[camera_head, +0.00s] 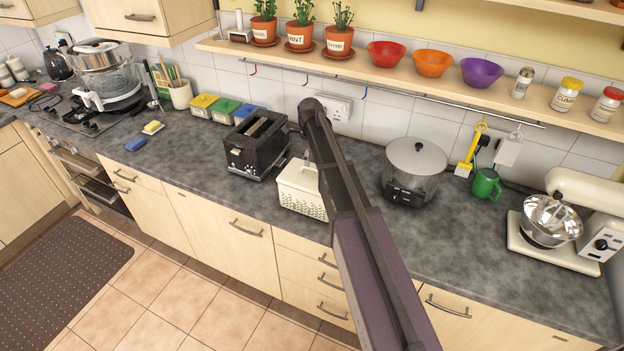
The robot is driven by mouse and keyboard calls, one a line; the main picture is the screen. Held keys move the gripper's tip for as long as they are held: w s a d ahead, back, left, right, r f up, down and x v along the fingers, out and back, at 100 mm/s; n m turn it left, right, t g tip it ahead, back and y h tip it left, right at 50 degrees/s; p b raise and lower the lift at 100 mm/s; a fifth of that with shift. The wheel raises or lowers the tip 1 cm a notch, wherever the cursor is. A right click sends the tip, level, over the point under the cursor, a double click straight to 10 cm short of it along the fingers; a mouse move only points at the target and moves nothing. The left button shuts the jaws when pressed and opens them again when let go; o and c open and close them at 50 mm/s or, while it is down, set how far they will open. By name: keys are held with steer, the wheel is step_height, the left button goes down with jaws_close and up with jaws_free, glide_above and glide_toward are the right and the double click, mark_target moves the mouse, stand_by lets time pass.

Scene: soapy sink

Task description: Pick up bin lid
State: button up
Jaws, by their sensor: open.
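A cream bin (299,202) with a perforated pattern stands on the grey worktop, right of the black toaster. Its pale bin lid (296,178) appears to lie on top of it, with a thin upright part near its middle. My arm crosses the picture from the bottom right up to the wall side of the worktop and covers the right part of the bin and lid. My gripper cannot be made out; it is hidden behind the arm or outside the picture. I cannot tell whether anything touches the lid.
The black toaster (257,144) stands close left of the bin. A shelf (400,76) with pots and bowls runs above. Worktop in front of the steamer is clear.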

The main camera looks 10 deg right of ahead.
mark_target(311, 169)
steer(key=shift+d+f+b, duration=0.15)
steer(key=shift+f+b, duration=2.45)
jaws_close()
